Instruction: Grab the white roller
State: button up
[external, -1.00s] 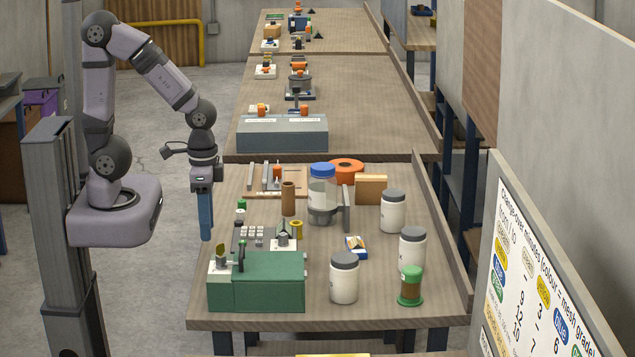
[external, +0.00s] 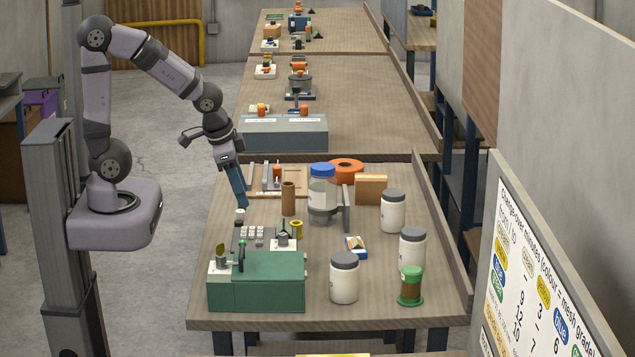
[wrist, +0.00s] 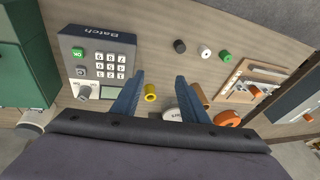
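The white roller (wrist: 204,52) stands in a short row on the bench in the wrist view, between a black roller (wrist: 180,46) and a green roller (wrist: 226,54). My gripper (wrist: 159,77) has its two blue fingers spread apart with nothing between them. The white roller lies beyond the fingertips and to their right in that view. In the external view my gripper (external: 243,205) points down and hangs at the bench's left side, close to the row. It hides part of the row there, so the gap to the white roller is hard to judge.
A keypad box (wrist: 98,62) lies left of the fingers in the wrist view, and a yellow spool (wrist: 151,93) is near them. A brown tube (external: 288,198), a jar with a blue lid (external: 322,195) and a green machine (external: 257,282) stand on the bench.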

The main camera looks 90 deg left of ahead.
jog(key=w+a+f+m+t+y+b, duration=0.1)
jog(key=w+a+t, duration=0.25)
jog(key=a, duration=0.65)
jog(key=w+a+m+t+b, duration=0.15)
jog(key=a+t, duration=0.25)
jog(key=a, duration=0.5)
jog(key=s+d+r+t+h+b, duration=0.2)
jog(key=s+d+t+h, duration=0.45)
jog(key=s, duration=0.35)
jog(key=g, duration=0.1)
send_near(255, 221)
jog(key=w+r, duration=0.2)
jog(key=shift+w+d+r+m, duration=0.25)
jog(key=shift+w+m, duration=0.1)
jog(key=shift+f, duration=0.5)
jog(key=shift+p+x, duration=1.1)
jog(key=shift+x, duration=2.55)
grip_shut()
